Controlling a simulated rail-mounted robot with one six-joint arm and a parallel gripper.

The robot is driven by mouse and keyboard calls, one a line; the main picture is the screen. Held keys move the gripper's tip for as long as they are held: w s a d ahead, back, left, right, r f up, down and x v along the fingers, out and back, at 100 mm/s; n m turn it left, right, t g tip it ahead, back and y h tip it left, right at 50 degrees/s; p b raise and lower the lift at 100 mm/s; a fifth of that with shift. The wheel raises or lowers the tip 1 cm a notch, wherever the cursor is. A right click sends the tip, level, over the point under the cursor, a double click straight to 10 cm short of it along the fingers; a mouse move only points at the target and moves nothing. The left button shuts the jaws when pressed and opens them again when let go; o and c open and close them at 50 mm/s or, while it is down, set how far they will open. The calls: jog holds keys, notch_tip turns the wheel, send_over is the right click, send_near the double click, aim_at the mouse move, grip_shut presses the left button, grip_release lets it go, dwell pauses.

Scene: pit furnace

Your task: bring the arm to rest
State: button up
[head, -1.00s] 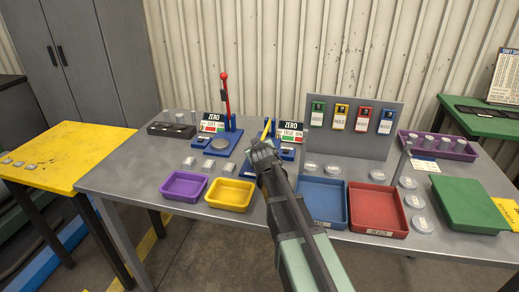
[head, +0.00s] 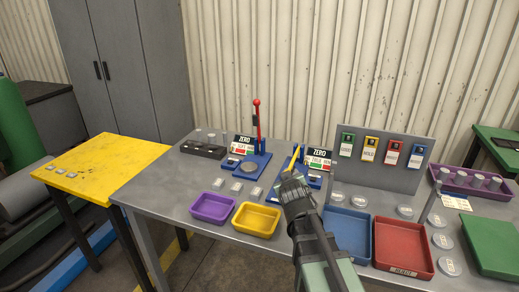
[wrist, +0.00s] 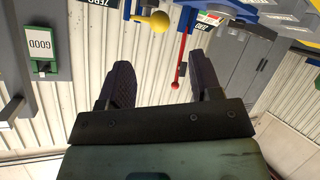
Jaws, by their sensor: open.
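My gripper (wrist: 160,82) shows in the wrist view with its two dark fingers spread apart and nothing between them. In the head view my gripper (head: 287,178) is above the grey table (head: 170,200), in front of the yellow-handled blue tester and behind the yellow tray. The wrist view is upside down and looks toward the wall. It shows a red lever knob (wrist: 174,85) and a yellow ball knob (wrist: 159,21) beyond the fingers.
A purple tray (head: 212,221), yellow tray (head: 257,232), blue tray (head: 347,213) and red tray (head: 404,270) stand along the front. A blue press with a red lever (head: 257,125) stands behind. A tag board (head: 350,170) stands at the back right. A yellow table (head: 110,150) is at left.

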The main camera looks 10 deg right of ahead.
jog(key=s+a+f+g+p, duration=0.1)
jog(key=s+g, duration=0.1)
jog(key=s, duration=0.1)
jog(key=s+a+f+m+g+p, duration=0.1)
jog(key=s+g+p, duration=0.1)
jog(key=s, duration=0.2)
jog(key=s+a+f+g+y+p, duration=0.1)
jog(key=s+g, duration=0.2)
jog(key=shift+s+a+m, duration=0.1)
jog(key=shift+s+m, duration=0.15)
jog(key=shift+m, duration=0.15)
jog(key=s+a+g+y+p, duration=0.1)
jog(key=s+a+g, duration=0.3)
jog(key=s, duration=0.6)
jog(key=shift+s+f+g+y+p, duration=0.25)
jog(key=shift+f+g+y+p, duration=0.3)
jog(key=shift+g, duration=0.25)
jog(key=shift+r, duration=0.1)
jog(key=shift+d, duration=0.1)
